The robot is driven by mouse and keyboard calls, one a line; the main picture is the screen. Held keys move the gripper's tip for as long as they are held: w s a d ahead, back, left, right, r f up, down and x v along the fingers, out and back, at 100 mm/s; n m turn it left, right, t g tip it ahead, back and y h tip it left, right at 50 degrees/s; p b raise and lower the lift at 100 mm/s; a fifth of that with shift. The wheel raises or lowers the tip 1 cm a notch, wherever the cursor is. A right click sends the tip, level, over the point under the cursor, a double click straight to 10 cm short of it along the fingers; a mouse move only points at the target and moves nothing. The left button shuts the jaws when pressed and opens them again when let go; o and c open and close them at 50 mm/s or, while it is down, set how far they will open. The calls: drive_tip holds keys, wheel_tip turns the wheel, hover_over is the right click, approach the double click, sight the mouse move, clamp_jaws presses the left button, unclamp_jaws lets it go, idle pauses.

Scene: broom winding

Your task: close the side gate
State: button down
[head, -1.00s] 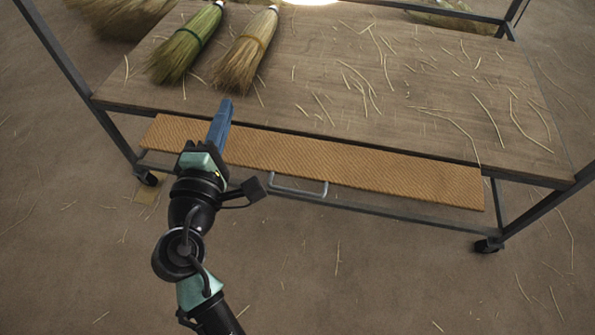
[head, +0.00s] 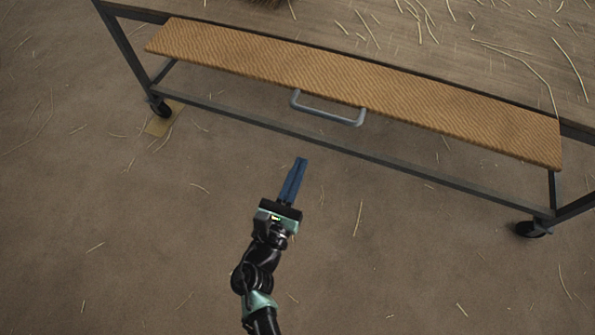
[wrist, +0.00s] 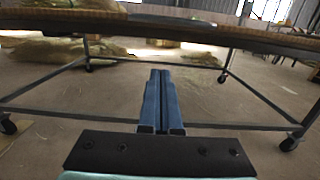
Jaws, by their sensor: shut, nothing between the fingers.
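The side gate (head: 400,107) is a long tan ribbed panel along the near side of the wheeled cart. It sticks out flat from below the edge of the cart's top, with a grey bar handle (head: 328,109) on its near edge. My gripper (head: 299,163) has its blue fingers together and empty. In the head view it is on the near side of the gate, apart from the handle. In the wrist view the fingers (wrist: 160,76) point under the cart, below a tan edge (wrist: 60,14) at the top. The handle cannot be made out there.
The cart's wooden top (head: 480,32) carries loose straws. Its lower frame rail (head: 370,155) and a caster at left (head: 160,108) and right (head: 530,229) border the near side. The floor in front is open, with scattered straws. Straw bundles show beyond the cart in the wrist view (wrist: 45,50).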

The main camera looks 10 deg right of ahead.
drive_tip(key=w+d+r, duration=0.4)
drive_tip(key=w, duration=0.2)
drive_tip(key=shift+r, duration=0.3)
drive_tip(key=shift+r, duration=0.15)
drive_tip(key=p, duration=0.2)
drive_tip(key=shift+s+r+g+p, duration=0.1)
drive_tip(key=shift+r+g+p, duration=0.2)
drive_tip(key=shift+r, duration=0.1)
